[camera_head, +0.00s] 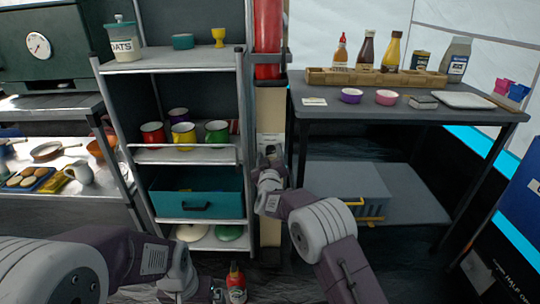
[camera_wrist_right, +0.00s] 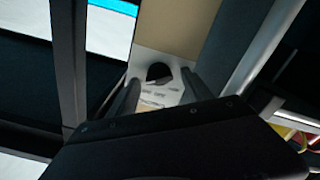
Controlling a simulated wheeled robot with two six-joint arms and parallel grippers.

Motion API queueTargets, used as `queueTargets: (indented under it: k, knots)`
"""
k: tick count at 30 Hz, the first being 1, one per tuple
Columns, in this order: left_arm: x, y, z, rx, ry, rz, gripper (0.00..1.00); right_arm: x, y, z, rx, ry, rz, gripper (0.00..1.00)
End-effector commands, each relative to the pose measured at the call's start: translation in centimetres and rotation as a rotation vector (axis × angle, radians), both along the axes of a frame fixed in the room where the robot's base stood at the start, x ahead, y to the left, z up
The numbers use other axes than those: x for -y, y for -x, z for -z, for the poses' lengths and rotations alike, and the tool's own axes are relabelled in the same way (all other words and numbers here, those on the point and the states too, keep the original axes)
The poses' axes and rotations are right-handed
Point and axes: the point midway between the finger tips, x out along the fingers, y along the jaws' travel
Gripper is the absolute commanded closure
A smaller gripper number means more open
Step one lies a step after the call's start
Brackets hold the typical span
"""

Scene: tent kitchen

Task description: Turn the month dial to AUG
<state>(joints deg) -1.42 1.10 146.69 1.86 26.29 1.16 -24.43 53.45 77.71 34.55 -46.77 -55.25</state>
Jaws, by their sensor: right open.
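The month dial is a dark round knob (camera_wrist_right: 158,72) on a pale panel (camera_wrist_right: 150,60) with small printed labels too blurred to read. In the head view the panel (camera_head: 268,139) is on the tan post between the shelf and the table, partly hidden by my right gripper (camera_head: 270,158). In the right wrist view my right gripper (camera_wrist_right: 162,92) is open, its two dark fingers on either side of the knob. I cannot tell whether they touch it.
A metal shelf (camera_head: 187,155) with mugs and a teal drawer stands left of the post. A dark table (camera_head: 440,113) with bottles and bowls stands to the right. A red cylinder (camera_head: 267,40) hangs above the panel.

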Motion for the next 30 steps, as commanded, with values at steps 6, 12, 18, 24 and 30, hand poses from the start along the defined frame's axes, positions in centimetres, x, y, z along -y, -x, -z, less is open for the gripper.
queueTargets:
  k: [6,12,18,24,30]
  knots:
    - [0.00,-0.01,-0.05,0.000,0.000,0.000,0.00,0.01,-0.02,-0.04,-0.001,0.000,0.000,0.45]
    - [0.00,-0.01,-0.05,0.001,0.000,0.000,0.00,0.01,0.00,-0.05,-0.001,0.000,0.000,1.00]
    - [0.00,-0.02,-0.11,0.001,0.000,0.000,0.00,0.00,0.01,-0.07,-0.001,-0.009,0.000,1.00]
    - [0.00,-0.01,-0.44,0.001,0.000,0.000,0.00,0.02,0.01,-0.13,-0.001,-0.078,0.000,1.00]
    - [0.00,-0.01,-0.95,0.001,0.000,0.000,0.00,0.08,0.01,-0.16,-0.002,-0.226,0.000,1.00]
